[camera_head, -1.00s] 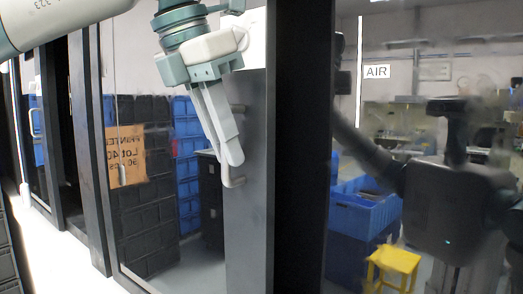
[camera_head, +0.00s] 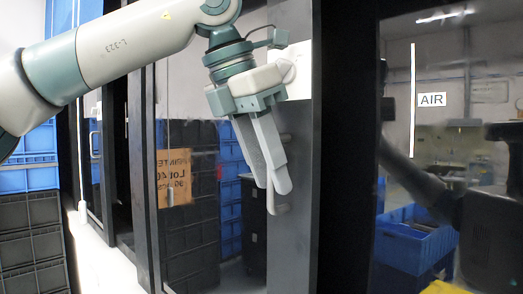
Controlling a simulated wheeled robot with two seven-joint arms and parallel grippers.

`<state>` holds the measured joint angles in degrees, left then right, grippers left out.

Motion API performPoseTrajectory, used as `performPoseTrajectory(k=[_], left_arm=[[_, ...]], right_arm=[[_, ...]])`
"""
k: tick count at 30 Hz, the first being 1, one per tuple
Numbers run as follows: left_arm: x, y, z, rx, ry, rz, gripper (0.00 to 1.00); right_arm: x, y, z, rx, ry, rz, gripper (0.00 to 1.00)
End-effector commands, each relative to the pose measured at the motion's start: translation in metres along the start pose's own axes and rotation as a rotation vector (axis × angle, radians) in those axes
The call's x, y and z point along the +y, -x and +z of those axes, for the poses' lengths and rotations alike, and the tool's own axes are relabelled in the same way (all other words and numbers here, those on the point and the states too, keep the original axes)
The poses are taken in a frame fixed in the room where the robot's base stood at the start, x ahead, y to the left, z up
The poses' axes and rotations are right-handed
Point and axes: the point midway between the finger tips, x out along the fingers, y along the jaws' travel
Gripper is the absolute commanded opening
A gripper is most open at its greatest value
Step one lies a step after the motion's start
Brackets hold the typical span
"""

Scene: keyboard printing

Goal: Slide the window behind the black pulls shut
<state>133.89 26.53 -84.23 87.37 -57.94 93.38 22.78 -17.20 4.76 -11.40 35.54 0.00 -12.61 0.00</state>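My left gripper (camera_head: 277,188) hangs in front of a grey upright panel (camera_head: 292,238) between black frames. Its two long grey fingers point down and lie close together from this angle; the gap between them cannot be judged. A pull (camera_head: 284,209) on this panel shows its lower end just right of the fingertips; it looks pale, and most of it is hidden behind the gripper. Whether the fingers touch it I cannot tell. A glass pane (camera_head: 212,105) lies left of the panel, with a slim pale pull (camera_head: 171,188) near its left side. My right gripper is out of view.
A thick black post (camera_head: 345,150) stands right of the panel. Dark glass (camera_head: 400,60) beyond it carries a reflection of my body. Black and blue crates (camera_head: 30,215) are stacked at the left. A pale strip of floor (camera_head: 100,265) is clear between them and the windows.

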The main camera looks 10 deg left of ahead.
Motion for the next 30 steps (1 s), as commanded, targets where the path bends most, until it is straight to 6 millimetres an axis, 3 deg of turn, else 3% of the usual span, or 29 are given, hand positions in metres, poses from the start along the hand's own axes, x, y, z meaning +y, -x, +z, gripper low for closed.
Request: performPoseTrajectory(k=[8,21,30], left_arm=[[0.000,0.019,-0.001,-0.002,0.001,0.000,0.29],[0.002,0.091,-0.001,-0.003,0.002,-0.001,0.29],[0.003,0.117,-0.001,-0.003,0.002,0.000,0.29]], right_arm=[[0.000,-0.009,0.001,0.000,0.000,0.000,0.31],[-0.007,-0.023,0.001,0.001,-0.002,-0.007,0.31],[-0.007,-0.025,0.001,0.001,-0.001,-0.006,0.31]])
